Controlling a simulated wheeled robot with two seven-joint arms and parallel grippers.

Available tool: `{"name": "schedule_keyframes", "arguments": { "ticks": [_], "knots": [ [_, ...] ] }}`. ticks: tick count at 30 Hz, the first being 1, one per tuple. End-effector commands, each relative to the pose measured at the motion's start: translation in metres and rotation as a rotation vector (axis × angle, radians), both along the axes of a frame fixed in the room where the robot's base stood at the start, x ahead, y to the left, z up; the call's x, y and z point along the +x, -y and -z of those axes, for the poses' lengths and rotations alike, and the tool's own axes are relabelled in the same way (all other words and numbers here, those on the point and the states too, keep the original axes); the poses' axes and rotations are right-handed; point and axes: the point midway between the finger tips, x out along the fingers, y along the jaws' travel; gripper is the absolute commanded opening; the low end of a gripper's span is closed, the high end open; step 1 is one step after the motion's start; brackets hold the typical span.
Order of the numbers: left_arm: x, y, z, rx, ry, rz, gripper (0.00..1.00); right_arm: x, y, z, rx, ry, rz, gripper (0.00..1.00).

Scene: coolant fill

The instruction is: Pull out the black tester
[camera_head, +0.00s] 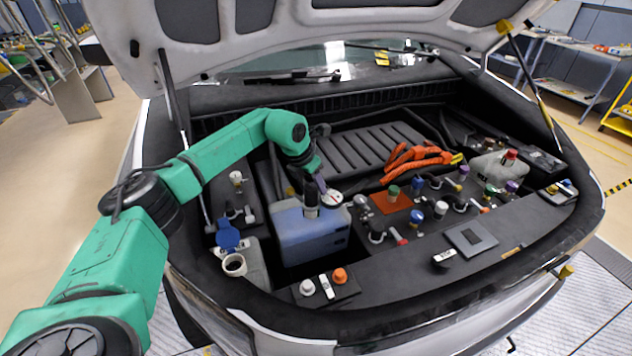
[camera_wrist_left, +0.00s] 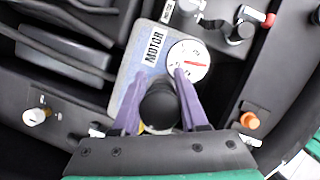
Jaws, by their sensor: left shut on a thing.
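The black tester (camera_wrist_left: 158,106) is a dark round cylinder in the left wrist view, standing at the blue tank (camera_head: 305,240). My left gripper (camera_wrist_left: 160,82) has its two purple fingers on either side of the tester and is shut on it. In the head view my left gripper (camera_head: 314,186) is just above the tank's top. A round white dial with a red needle (camera_wrist_left: 188,60) sits close by the tester; it also shows in the head view (camera_head: 331,197). The tester's lower end is hidden. My right gripper is not in view.
A white reservoir with an open neck (camera_head: 234,264) and a blue cap (camera_head: 228,236) is left of the tank. Orange cables (camera_head: 415,158) and several caps and connectors crowd the bay to the right. The raised hood (camera_head: 300,30) hangs above.

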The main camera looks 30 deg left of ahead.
Motion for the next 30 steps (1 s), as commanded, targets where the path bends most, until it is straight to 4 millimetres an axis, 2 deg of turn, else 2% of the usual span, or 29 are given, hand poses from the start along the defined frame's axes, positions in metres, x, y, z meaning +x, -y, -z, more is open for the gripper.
{"name": "schedule_keyframes", "arguments": {
  "ticks": [11, 24, 30],
  "knots": [
    [-0.001, -0.001, 0.001, 0.002, -0.005, -0.024, 0.07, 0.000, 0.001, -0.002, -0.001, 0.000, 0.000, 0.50],
    [-0.001, -0.005, 0.001, 0.004, -0.005, -0.263, 0.07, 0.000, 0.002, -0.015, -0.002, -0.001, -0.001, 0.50],
    [0.000, -0.005, 0.000, 0.002, -0.004, -0.272, 0.07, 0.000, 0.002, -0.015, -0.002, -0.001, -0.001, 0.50]
  ]
}}
